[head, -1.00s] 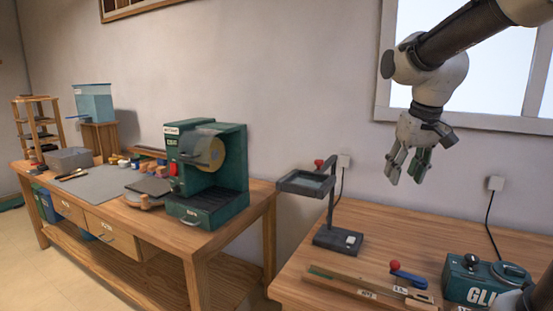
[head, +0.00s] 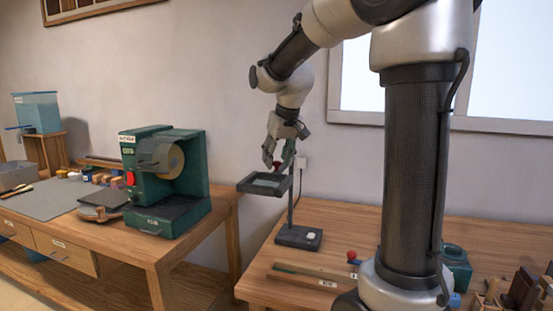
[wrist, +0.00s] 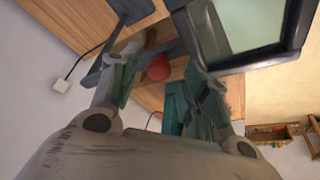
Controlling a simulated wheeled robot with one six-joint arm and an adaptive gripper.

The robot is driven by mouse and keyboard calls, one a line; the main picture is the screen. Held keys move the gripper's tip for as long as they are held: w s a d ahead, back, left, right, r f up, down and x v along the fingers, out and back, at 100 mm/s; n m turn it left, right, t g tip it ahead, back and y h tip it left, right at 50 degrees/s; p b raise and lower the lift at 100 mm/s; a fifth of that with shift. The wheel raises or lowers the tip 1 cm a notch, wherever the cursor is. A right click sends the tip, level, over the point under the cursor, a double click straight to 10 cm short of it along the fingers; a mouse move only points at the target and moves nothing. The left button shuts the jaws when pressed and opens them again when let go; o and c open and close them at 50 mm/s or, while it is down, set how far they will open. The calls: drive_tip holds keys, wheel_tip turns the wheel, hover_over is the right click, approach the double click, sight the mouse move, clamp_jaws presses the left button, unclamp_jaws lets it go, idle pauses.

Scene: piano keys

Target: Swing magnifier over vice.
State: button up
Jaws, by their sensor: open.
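The magnifier (head: 263,184) is a square dark frame with a pale lens, on a thin upright post with a flat dark base (head: 299,237). It stands at the left end of the right bench. A red knob (wrist: 158,68) is on the magnifier's arm. My gripper (head: 275,160) is open and pointing down at the knob. In the wrist view the knob shows between the two spread fingers (wrist: 162,85), and the lens frame (wrist: 238,30) lies at upper right. Contact with the knob cannot be told.
A green machine (head: 165,182) stands on the left bench, with a gap between the benches. A long wooden strip (head: 305,275) and a red-topped item (head: 352,257) lie on the right bench (head: 342,222). My own arm column hides part of that bench.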

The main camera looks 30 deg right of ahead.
drive_tip(key=shift+w+f, duration=0.1)
drive_tip(key=shift+f, duration=0.15)
drive_tip(key=shift+c, duration=0.3)
clamp_jaws()
